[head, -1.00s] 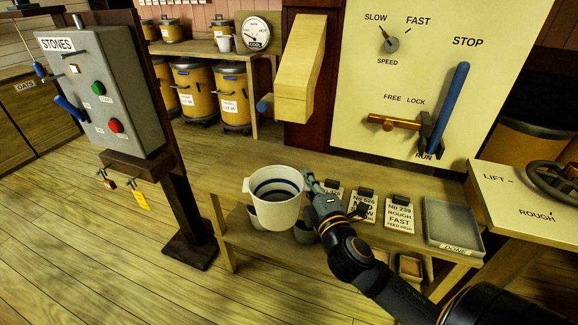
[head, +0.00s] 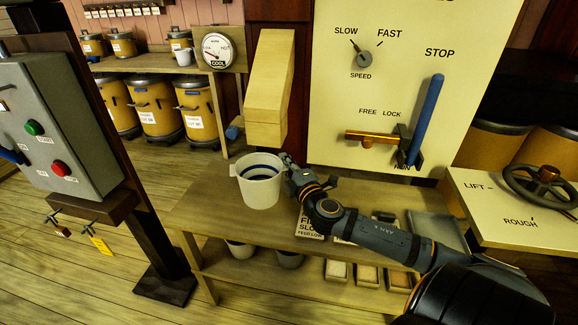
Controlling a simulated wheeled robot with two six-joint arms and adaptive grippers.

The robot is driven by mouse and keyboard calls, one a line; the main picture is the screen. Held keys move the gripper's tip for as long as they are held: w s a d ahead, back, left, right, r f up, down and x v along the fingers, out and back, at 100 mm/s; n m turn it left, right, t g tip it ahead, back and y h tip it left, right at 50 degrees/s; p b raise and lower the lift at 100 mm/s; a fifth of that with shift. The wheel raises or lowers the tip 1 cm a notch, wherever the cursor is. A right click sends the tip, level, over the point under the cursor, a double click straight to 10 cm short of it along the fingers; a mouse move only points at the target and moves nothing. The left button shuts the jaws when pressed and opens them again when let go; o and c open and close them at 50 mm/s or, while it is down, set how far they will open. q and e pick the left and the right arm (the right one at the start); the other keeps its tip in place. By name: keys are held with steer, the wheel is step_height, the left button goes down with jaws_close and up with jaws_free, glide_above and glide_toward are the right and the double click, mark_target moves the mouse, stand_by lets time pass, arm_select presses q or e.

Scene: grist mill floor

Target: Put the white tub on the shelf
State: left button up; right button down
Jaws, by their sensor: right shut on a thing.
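The white tub (head: 260,190), with blue rings inside, is upright beneath the wooden chute (head: 270,85). My right gripper (head: 287,168) is shut on the tub's right side near the rim. The tub is over the left part of the wooden bench (head: 205,205); I cannot tell if its base touches the top. A lower shelf (head: 265,272) runs under the bench, with two pale tubs (head: 240,250) partly hidden by the top. My left gripper is not in view.
Label cards (head: 310,226) and a grey tray (head: 438,230) lie on the bench, partly behind my right arm. A control panel (head: 370,90) with a blue lever (head: 427,120) stands behind. The STONES box (head: 55,130) is at left, a handwheel (head: 545,182) at right.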

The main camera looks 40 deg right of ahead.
steer(key=w+d+b, duration=0.1)
steer(key=w+d, duration=0.4)
steer(key=d, duration=0.1)
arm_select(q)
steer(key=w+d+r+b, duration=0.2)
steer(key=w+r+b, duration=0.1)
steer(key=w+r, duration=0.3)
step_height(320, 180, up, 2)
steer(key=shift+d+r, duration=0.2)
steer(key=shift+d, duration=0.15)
arm_select(e)
step_height(320, 180, down, 7)
steer(key=shift+w+d, duration=0.2)
steer(key=shift+w, duration=0.05)
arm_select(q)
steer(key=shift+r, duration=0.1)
arm_select(e)
steer(key=shift+f, duration=0.3)
steer(key=c, duration=1.7)
jaws_free()
steer(key=shift+o, duration=1.1)
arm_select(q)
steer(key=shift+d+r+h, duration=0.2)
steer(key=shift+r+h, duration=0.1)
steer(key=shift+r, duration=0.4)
